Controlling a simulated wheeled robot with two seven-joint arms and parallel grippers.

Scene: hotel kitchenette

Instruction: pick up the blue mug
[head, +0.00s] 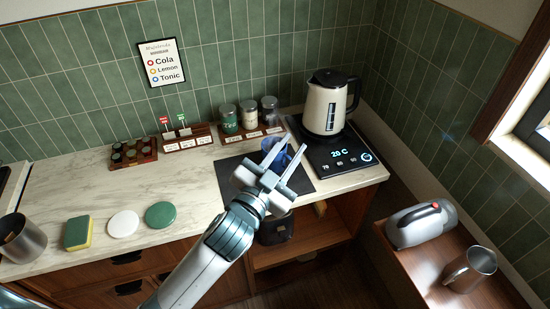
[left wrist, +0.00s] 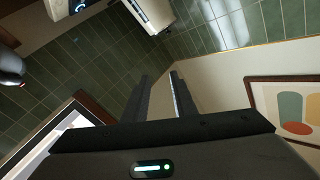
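The blue mug (head: 272,151) stands on the dark mat (head: 233,180) on the counter in the head view. It is partly hidden behind the fingers of my left gripper (head: 287,164). That gripper is open, with its two fingers apart and pointing toward the back wall. In the head view the fingers overlap the mug. My right gripper is not in view.
A cream kettle (head: 328,105) stands on a black scale (head: 340,155) right of the mug. Several jars (head: 249,115) stand behind it. A sponge (head: 78,233), white disc (head: 123,224) and green disc (head: 160,215) lie left.

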